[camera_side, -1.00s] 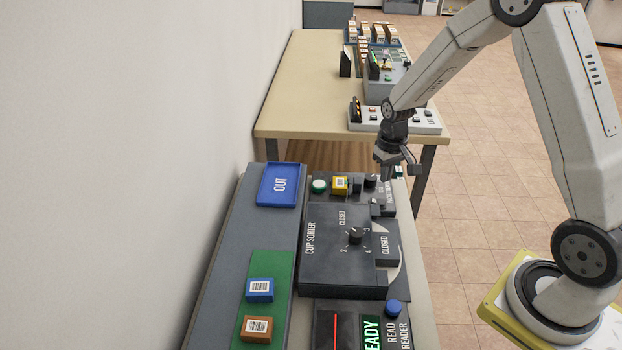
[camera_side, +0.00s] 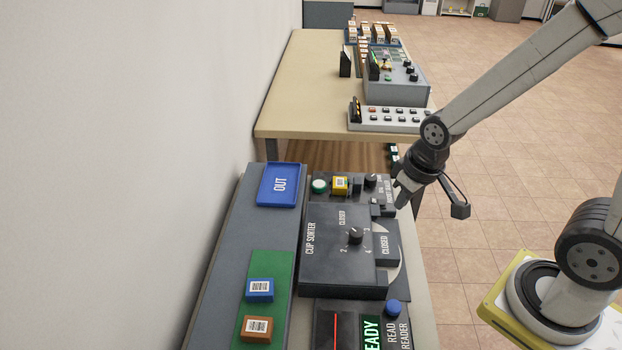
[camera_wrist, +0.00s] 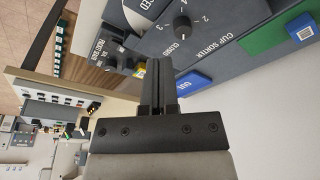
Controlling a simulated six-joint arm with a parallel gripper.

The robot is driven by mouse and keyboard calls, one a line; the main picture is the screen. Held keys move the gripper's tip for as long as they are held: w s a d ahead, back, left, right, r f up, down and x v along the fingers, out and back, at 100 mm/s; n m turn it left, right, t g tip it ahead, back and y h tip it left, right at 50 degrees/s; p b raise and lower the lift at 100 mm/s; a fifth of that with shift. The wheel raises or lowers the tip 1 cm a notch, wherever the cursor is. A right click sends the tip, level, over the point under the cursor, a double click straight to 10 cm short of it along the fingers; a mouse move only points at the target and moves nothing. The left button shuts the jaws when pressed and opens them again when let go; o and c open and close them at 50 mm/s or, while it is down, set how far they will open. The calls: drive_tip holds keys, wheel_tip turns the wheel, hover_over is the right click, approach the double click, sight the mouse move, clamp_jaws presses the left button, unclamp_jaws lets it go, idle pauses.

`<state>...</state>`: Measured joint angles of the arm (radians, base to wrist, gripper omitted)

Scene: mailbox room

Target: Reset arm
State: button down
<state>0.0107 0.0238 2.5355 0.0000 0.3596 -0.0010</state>
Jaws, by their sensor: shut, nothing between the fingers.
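My gripper (camera_side: 402,200) is shut and empty. In the side view it hangs at the right edge of the bench, just right of the cup sorter (camera_side: 330,245), pointing down and left. I cannot tell whether it touches anything. In the wrist view my gripper's closed fingers (camera_wrist: 158,72) point up the picture, with the cup sorter (camera_wrist: 212,38) beyond them. The cup sorter is a dark box with a numbered dial and a part marked CLOSED.
The blue OUT tray (camera_side: 280,184), a yellow block (camera_side: 340,184) and a green button (camera_side: 319,186) are behind the sorter. Blue (camera_side: 260,289) and orange (camera_side: 257,328) blocks lie on a green mat (camera_side: 279,275). A reader (camera_side: 362,330) is in front. A beige table (camera_side: 305,95) with panels stands farther back.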

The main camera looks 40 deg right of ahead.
drive_tip(key=shift+s+a, duration=0.15)
drive_tip(key=shift+s, duration=0.2)
idle(0.3)
